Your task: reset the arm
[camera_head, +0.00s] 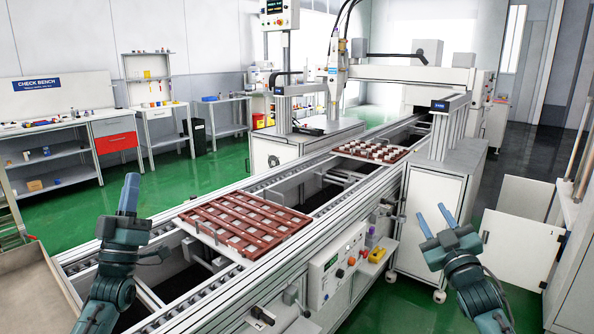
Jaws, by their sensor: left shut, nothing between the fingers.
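My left gripper (129,194) is at the left of the head view, pointing up above the near end of the conveyor. Its blue fingers are together with nothing between them. My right gripper (436,220) is at the lower right, beside the conveyor's front side. Its two blue fingers are spread apart and nothing shows between them. Both arms come up from the bottom of the view and are clear of the trays.
The conveyor (327,209) runs from lower left to the back. A red-brown tray (243,228) lies on it between my grippers. A second tray (370,152) with several white pieces is farther back. A control box (338,264) sits on the front side. A white cabinet (437,215) stands behind my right gripper.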

